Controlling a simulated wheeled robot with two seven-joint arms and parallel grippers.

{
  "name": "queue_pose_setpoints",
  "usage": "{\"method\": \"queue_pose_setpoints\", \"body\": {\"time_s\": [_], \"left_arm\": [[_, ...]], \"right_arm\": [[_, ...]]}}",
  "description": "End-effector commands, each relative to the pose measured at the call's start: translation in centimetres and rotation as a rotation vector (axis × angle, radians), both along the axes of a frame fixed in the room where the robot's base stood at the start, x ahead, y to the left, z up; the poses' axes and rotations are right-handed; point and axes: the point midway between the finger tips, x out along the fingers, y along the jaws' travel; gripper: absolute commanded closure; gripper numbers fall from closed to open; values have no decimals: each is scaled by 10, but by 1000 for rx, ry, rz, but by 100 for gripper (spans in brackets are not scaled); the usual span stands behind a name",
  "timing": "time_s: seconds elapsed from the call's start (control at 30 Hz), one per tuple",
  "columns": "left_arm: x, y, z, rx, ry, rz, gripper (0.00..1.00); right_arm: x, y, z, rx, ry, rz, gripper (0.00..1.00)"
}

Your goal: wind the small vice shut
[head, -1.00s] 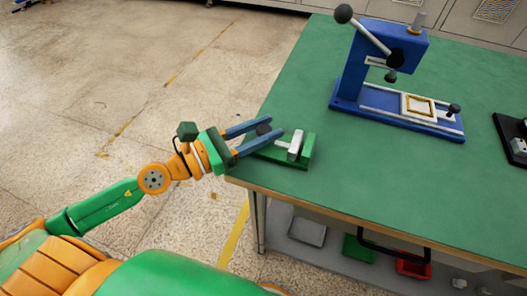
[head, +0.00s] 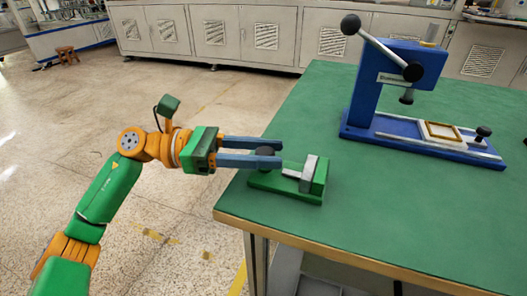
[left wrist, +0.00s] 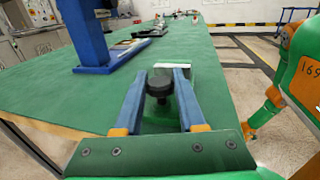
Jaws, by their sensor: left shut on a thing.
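The small vice (head: 288,196) has a green base and a pale metal jaw block (head: 307,173). It sits near the left front corner of the green bench. Its dark round knob (head: 264,150) is on the left end, facing my left gripper. My left gripper (head: 281,153) reaches in from the left with its two blue fingers on either side of the knob, shut on it. In the left wrist view the knob (left wrist: 159,87) lies between the fingers, with part of the vice behind it. The spindle is mostly hidden. My right gripper does not show.
A blue hand press (head: 365,95) with a black-knobbed lever stands behind and right of the vice on the green bench (head: 420,210). The bench top around the vice is clear. Grey cabinets (head: 230,35) line the far wall.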

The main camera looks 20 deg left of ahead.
Motion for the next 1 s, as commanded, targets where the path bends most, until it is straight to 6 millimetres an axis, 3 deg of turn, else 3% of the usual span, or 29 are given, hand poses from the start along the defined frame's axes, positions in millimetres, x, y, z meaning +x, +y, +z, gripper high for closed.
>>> {"method": "queue_pose_setpoints", "body": {"time_s": [0.47, 0.5, 0.53, 0.83, 1.0], "left_arm": [[-1, -1, -1, 1, 0, -16, 100], [-1, -1, -1, 1, 0, -16, 55], [-1, -1, -1, 1, 1, -16, 48], [0, 1, -1, 0, 0, -14, 48], [-6, 32, -4, 1, 2, -9, 48]], "right_arm": [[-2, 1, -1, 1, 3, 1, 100], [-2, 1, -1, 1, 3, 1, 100], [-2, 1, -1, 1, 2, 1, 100], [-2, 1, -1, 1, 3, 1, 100], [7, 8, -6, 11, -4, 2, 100]]}}
